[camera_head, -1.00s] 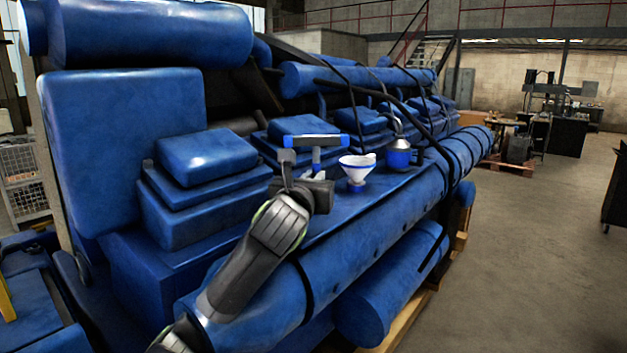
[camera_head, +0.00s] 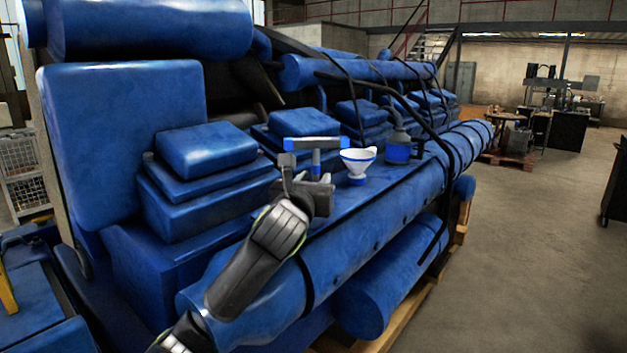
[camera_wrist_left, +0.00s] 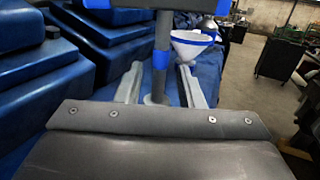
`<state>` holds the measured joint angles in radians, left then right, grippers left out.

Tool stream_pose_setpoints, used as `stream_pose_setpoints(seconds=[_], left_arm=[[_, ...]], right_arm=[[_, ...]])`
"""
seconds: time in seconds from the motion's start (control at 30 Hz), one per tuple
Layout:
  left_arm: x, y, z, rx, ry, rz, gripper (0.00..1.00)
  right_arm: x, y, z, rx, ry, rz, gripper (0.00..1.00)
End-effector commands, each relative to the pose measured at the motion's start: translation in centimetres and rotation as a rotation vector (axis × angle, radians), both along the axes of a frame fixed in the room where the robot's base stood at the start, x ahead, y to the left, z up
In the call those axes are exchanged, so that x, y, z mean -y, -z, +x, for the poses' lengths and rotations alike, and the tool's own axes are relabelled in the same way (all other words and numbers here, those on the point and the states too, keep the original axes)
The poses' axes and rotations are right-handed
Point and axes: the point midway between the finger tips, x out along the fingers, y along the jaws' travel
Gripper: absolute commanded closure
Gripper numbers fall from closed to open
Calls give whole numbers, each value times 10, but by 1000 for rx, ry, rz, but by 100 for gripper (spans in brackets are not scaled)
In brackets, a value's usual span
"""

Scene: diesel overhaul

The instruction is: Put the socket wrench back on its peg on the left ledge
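The socket wrench (camera_head: 316,144) is a T shape with a level grey bar, blue ends and an upright stem. It stands upright over the blue ledge (camera_head: 345,205), left of the white funnel. My left gripper (camera_head: 308,178) is at the stem, below the bar. In the left wrist view the stem, with a blue band (camera_wrist_left: 160,59), runs between the two fingers (camera_wrist_left: 160,78), and gaps show on both sides. A round foot shows low on the stem; whether it is seated on a peg I cannot tell. My right gripper is out of view.
A white funnel (camera_head: 358,161) with a blue base stands just right of the wrench, and a blue-and-grey can (camera_head: 398,148) behind it. Blue stepped blocks (camera_head: 205,152) rise to the left. A long blue pipe (camera_head: 385,215) runs along the front.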

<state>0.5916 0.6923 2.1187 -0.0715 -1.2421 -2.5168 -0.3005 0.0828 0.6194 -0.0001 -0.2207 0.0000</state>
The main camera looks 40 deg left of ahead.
Motion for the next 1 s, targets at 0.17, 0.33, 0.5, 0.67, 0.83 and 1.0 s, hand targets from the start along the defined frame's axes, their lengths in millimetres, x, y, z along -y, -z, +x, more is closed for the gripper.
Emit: stream_pose_setpoints(seconds=[0.17, 0.33, 0.5, 0.67, 0.83, 1.0], left_arm=[[0, 0, 0, 0, 0, 0, 66], [0, -8, 0, 3, -1, 1, 66], [6, -9, -16, 3, 2, 2, 66], [16, -7, -45, 5, 2, 2, 66], [28, -6, -77, 5, 2, 3, 66], [33, -2, -92, 6, 2, 0, 66]], right_arm=[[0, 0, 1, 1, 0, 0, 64], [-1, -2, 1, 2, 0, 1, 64], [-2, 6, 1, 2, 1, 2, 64], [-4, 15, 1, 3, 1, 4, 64], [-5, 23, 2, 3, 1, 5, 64], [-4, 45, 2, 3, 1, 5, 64]])
